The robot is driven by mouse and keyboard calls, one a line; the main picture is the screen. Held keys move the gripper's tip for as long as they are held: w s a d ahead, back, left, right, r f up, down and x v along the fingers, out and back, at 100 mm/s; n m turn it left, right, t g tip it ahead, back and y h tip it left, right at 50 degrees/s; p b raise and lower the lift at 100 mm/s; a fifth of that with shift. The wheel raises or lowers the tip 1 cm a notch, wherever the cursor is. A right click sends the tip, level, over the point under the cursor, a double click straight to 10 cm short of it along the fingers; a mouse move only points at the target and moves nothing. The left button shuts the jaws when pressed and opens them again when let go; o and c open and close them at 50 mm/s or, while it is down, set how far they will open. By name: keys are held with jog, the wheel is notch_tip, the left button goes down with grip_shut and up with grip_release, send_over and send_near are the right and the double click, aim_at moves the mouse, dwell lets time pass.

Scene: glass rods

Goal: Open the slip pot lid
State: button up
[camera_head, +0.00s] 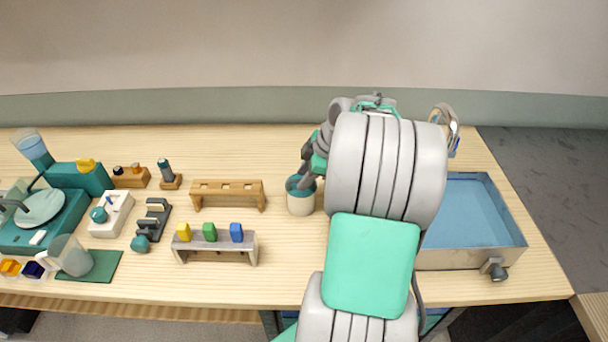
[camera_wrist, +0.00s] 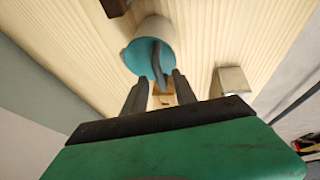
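The slip pot (camera_head: 301,203) is a cream cup with a teal top, standing on the table just left of my arm. In the wrist view the pot (camera_wrist: 157,31) shows a light blue round face toward me. I cannot tell whether this blue is a lid or the inside. A dark grey curved bar (camera_wrist: 157,62) runs from the blue face toward my fingers. My gripper (camera_wrist: 160,80) is open, its fingertips on either side of the bar's near end. In the head view my gripper (camera_head: 306,166) is at the pot's upper right, partly hidden by my arm.
A wooden rack (camera_head: 228,187) stands left of the pot. A grey rack (camera_head: 215,247) with coloured blocks stands in front of it. A blue-floored tray (camera_head: 474,258) with a tap is right of my arm. Several tools crowd the left side.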

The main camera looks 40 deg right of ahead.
grip_shut()
dwell(1.4)
